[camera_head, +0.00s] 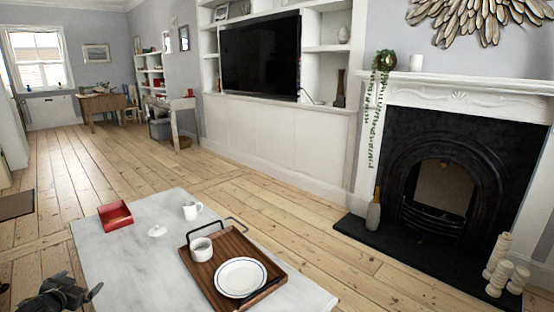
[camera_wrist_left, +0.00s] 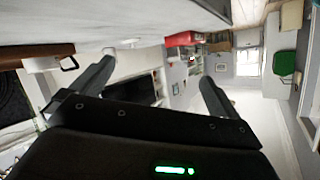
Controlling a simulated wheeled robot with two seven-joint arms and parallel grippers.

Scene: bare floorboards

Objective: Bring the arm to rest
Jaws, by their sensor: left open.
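My left gripper (camera_head: 66,292) is at the bottom left of the head view, beside the near left edge of the white coffee table (camera_head: 130,255). In the left wrist view its two dark fingers (camera_wrist_left: 156,82) are spread wide with nothing between them. That view is upside down, with the table's surface across the top. My right gripper is in neither view.
On the table are a red open box (camera_head: 115,216), a white jug (camera_head: 192,210), a white lid (camera_head: 157,231) and a wooden tray (camera_head: 204,274) with a mug (camera_head: 201,249) and plate (camera_head: 241,277). Floorboards (camera_head: 240,205) lie clear between table and fireplace (camera_head: 440,180).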

